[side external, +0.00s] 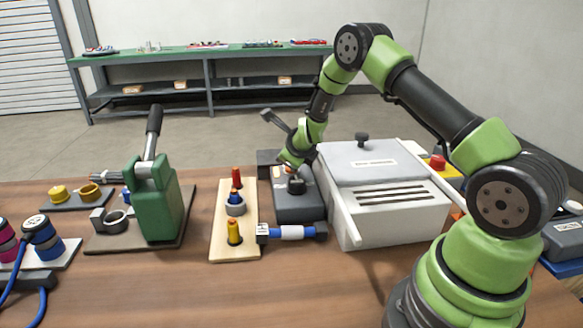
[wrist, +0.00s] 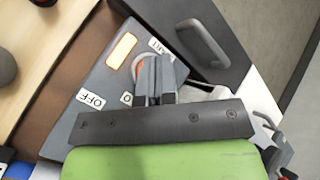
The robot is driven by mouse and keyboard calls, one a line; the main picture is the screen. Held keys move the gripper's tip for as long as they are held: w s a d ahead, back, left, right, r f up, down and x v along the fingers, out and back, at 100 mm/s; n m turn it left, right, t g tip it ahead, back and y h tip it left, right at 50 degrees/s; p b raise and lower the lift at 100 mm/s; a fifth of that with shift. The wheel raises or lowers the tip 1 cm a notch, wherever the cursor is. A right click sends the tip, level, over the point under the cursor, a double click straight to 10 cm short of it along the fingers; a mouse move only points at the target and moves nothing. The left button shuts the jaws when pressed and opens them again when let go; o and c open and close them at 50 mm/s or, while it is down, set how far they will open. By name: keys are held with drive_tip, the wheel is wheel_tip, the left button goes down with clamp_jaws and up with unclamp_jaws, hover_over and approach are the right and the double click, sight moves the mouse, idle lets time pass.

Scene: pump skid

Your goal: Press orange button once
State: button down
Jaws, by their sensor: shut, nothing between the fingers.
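A dark grey control box (side external: 299,208) stands on the table, left of the white case. It also shows in the wrist view (wrist: 100,75), with white labels, one of which reads OFF (wrist: 91,99). A round orange part (wrist: 138,65), which looks like the orange button, shows as a thin edge beside my fingertips; the rest is hidden behind them. A pale rectangle with an orange border (wrist: 121,50) lies beside it on the box. My gripper (wrist: 152,72) is shut and empty, with its tips over the orange part. I cannot tell whether they touch.
A white case (side external: 385,210) with a grey lid stands close on the right. A wooden board (side external: 222,244) with coloured pegs is on the left, and a green hand pump (side external: 158,205) beyond it. A blue-and-white cylinder (side external: 292,232) lies in front of the box.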

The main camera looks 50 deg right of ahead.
drive_tip(key=shift+r, duration=2.5)
drive_tip(key=shift+w+a+r, duration=0.1)
drive_tip(key=shift+a+r, duration=0.1)
drive_tip(key=shift+r, duration=0.15)
drive_tip(key=s+a+r+n+t+y, duration=0.1)
drive_tip(key=s+a+r+n+y, duration=0.25)
drive_tip(key=a+r+n, duration=0.4)
drive_tip(key=s+a+r+n+y, duration=0.2)
drive_tip(key=s+a+r+n, duration=0.4)
drive_tip(key=r, duration=0.3)
drive_tip(key=s+a+n+y, duration=0.1)
drive_tip(key=s+a+n, duration=0.2)
drive_tip(key=s+n, duration=0.5)
drive_tip(key=s+a+r+n+g, duration=0.1)
drive_tip(key=s+a+n, duration=0.3)
drive_tip(key=s+n, duration=0.4)
drive_tip(key=s, duration=0.3)
drive_tip(key=shift+s+r+y, duration=0.15)
drive_tip(key=shift+r+y, duration=0.1)
drive_tip(key=shift+y, duration=0.1)
